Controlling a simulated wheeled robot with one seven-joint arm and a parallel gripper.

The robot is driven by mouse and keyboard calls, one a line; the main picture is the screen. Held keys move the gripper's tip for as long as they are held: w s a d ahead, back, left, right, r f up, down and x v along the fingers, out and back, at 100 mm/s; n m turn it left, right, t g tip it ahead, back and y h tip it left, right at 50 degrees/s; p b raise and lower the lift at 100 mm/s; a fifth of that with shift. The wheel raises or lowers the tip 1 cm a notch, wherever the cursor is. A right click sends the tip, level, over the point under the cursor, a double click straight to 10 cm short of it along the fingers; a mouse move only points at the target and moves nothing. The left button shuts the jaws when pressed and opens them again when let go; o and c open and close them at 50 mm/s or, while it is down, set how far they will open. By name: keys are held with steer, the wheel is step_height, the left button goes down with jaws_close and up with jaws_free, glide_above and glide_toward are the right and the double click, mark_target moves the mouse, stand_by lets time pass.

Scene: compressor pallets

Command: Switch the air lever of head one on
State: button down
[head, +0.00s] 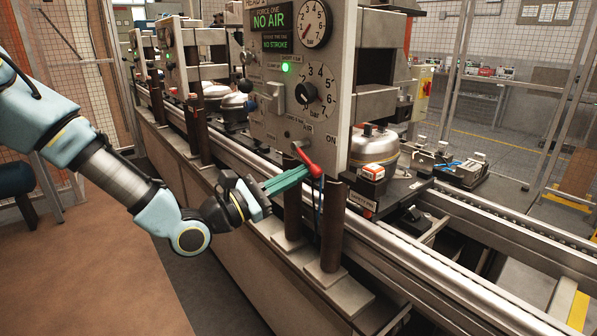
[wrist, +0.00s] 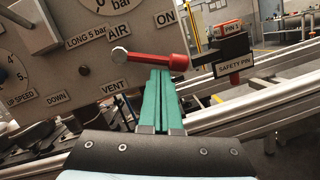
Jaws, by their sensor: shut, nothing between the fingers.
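The red air lever (head: 308,161) is on the lower part of the head one panel (head: 268,112). In the head view it slopes down to the right from its pivot. In the wrist view the lever (wrist: 150,58) runs right from a pale pivot to a red knob, with the ON label above right and VENT below left. My gripper (head: 306,173) is shut and empty, its green fingers pointing at the lever. In the wrist view the fingertips (wrist: 160,73) are just below the lever, near the knob; whether they touch is unclear. The panel display reads NO AIR.
A safety pin block (head: 371,172) is right of the lever; it also shows in the wrist view (wrist: 233,52). Dark posts (head: 332,225) stand below the panel. Conveyor rails (head: 465,225) run along the line. Open floor (head: 85,270) lies at left.

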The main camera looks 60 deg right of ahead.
steer(key=n+p, duration=0.1)
steer(key=s+r+n+t+p, duration=0.1)
steer(key=n, duration=0.1)
steer(key=n+p, duration=0.1)
steer(key=shift+s+a+r+n+t+h, duration=0.2)
steer(key=shift+r+n+t+h, duration=0.1)
steer(key=shift+r+n+h, duration=0.1)
steer(key=shift+r+p, duration=0.15)
steer(key=shift+p, duration=0.25)
steer(key=shift+s, duration=0.1)
